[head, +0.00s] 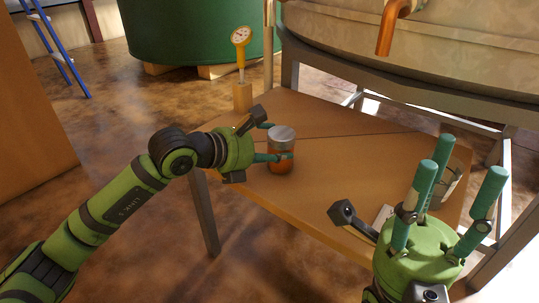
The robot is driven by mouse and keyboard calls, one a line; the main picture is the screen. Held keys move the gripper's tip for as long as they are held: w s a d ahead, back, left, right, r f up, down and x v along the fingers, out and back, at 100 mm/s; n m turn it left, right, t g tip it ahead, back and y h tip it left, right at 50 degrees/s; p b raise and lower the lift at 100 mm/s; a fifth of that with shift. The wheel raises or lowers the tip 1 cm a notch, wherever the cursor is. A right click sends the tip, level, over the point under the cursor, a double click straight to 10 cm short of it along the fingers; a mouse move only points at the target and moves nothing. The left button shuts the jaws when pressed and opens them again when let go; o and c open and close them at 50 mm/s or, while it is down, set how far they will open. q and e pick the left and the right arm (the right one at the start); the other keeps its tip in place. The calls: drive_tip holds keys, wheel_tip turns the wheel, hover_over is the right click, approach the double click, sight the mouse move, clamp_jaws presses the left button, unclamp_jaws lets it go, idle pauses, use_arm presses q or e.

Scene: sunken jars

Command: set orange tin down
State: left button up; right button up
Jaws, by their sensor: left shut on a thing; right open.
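The orange tin (281,160) is a small upright cylinder with a grey lid, at the middle of the head view over the wooden table (335,170). My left gripper (275,143) reaches it from the left and is shut on it, with teal fingers at its side. The tin looks at or just above the tabletop; I cannot tell whether its base touches. My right gripper (455,190) is open and empty over the table's right end, its teal fingers spread and pointing up in the picture.
A yellow dial gauge (241,40) stands on a wooden block (242,97) at the table's far left corner. A glass jar (448,182) is partly hidden behind my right gripper. A large tank with a copper spout (388,30) stands behind. The table's middle is clear.

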use_arm(q)
drive_tip(key=shift+f, duration=0.15)
drive_tip(key=o, duration=0.9)
drive_tip(key=shift+f, duration=0.2)
drive_tip(key=shift+c, duration=0.2)
drive_tip(key=shift+o, duration=0.7)
drive_tip(key=shift+r, duration=0.15)
